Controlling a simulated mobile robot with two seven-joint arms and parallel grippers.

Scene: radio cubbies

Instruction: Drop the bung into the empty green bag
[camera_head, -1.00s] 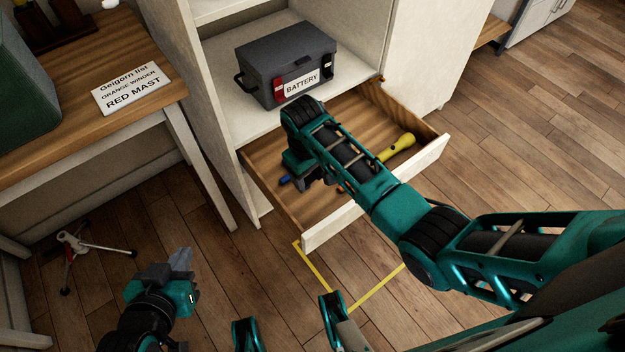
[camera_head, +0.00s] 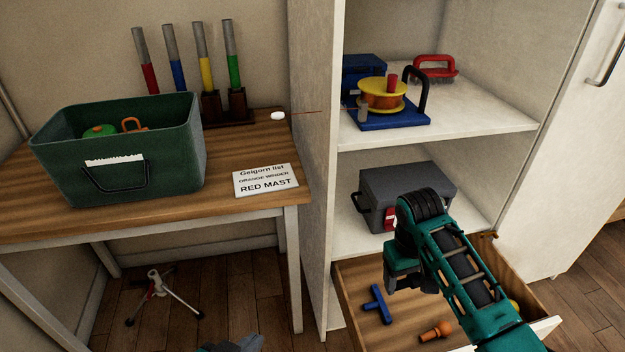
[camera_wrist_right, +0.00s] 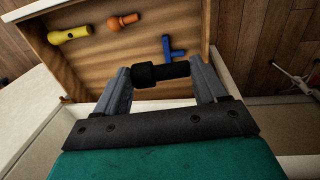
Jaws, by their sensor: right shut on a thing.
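My right gripper (camera_wrist_right: 161,80) is shut on a short black cylinder, the bung (camera_wrist_right: 160,72), held crosswise between its fingertips above the open drawer. In the head view my right gripper (camera_head: 402,280) is in front of the battery box, and the bung cannot be made out there. The green bag (camera_head: 160,170) is a box-shaped dark green holder with a black handle, on the wooden table at left. It is not empty: a green round thing and an orange piece show inside. Only the tip of my left gripper (camera_head: 235,346) shows at the bottom edge.
The open drawer (camera_head: 352,282) holds a blue T-shaped piece (camera_head: 376,304), an orange peg (camera_head: 436,331) and a yellow torch (camera_wrist_right: 70,35). A cabinet side wall (camera_head: 310,160) stands between drawer and table. A list card (camera_head: 265,181) and several coloured masts are on the table.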

